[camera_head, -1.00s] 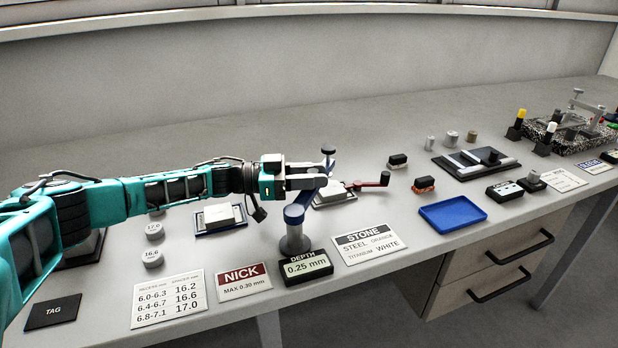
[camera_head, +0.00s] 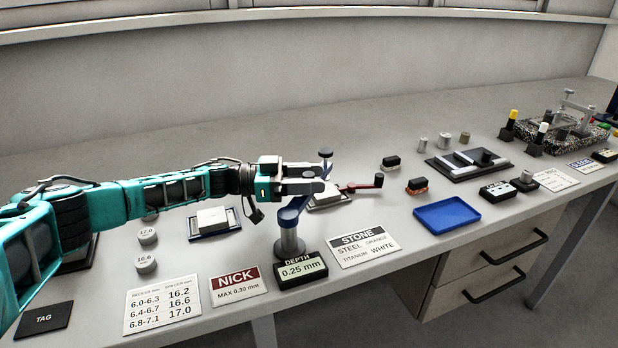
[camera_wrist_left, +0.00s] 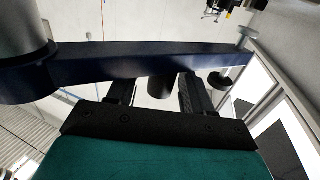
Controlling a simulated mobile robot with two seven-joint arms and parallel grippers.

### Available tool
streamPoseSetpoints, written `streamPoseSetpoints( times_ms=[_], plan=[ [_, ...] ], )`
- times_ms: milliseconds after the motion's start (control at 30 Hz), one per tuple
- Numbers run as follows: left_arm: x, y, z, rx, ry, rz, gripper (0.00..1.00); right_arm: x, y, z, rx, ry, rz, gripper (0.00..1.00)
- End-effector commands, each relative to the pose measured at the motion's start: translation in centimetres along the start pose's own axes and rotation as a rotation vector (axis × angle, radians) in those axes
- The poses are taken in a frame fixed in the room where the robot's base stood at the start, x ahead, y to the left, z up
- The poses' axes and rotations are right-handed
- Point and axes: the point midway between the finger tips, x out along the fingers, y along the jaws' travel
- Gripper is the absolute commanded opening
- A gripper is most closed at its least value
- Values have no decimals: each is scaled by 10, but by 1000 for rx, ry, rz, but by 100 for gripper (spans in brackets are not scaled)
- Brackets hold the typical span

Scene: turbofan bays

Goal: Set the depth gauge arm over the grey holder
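The depth gauge has a grey post (camera_head: 291,242) and a dark blue arm (camera_head: 289,216), which reaches up and right to a black knob (camera_head: 325,153). My left gripper (camera_head: 322,179) is at the arm, its fingers apart. In the left wrist view the blue arm (camera_wrist_left: 140,65) crosses in front of the fingers, and a black cylinder (camera_wrist_left: 160,88) stands between them; firm contact is not clear. A small holder with a pale block (camera_head: 326,200) is partly hidden behind the gripper. Another pale block (camera_head: 212,217) sits on a dark blue-edged holder to the left. Which holder is grey is unclear. My right gripper is out of view.
The depth display (camera_head: 301,269) reads 0.25 mm in front of the post. A red lever (camera_head: 362,186) with a black knob lies just right of the gripper. A blue tray (camera_head: 447,214) stands farther right. The back of the bench is clear.

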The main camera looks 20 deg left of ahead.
Motion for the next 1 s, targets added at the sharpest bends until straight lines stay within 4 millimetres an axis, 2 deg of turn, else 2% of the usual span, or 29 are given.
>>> streamPoseSetpoints(
  times_ms=[167,267,367,800,1000],
  plan=[
    [-1,0,-2,1,-1,-1,51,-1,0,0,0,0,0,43],
    [-1,-1,-13,3,-1,-1,51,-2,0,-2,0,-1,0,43],
    [-1,0,-32,4,0,-1,51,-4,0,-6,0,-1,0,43],
    [0,0,-141,5,1,0,51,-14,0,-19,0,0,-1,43],
    [0,0,-180,3,1,-1,51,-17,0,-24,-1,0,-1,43]
  ],
)
